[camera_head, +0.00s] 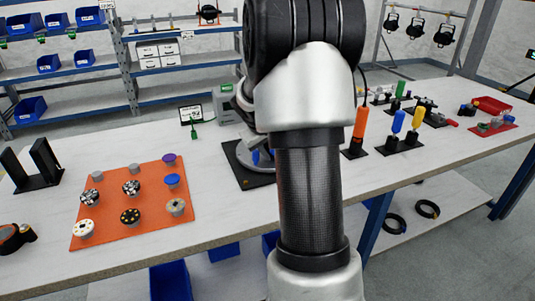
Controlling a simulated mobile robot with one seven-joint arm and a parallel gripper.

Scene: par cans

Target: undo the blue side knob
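My arm stands upright through the middle of the view, and its end is out of sight, so my gripper is not in view. Behind the arm, a black plate (259,181) on the bench carries a grey round-based device (235,153), mostly hidden by the arm. A small blue part (256,157) shows there at the arm's left edge; I cannot tell whether it is a side knob.
Several other knobs stand on the mat. A black bracket (34,167) and a black-orange tool (13,238) are at left. Orange (360,123), blue (398,122) and yellow (414,126) upright handles stand right of the arm. The bench front between mat and arm is clear.

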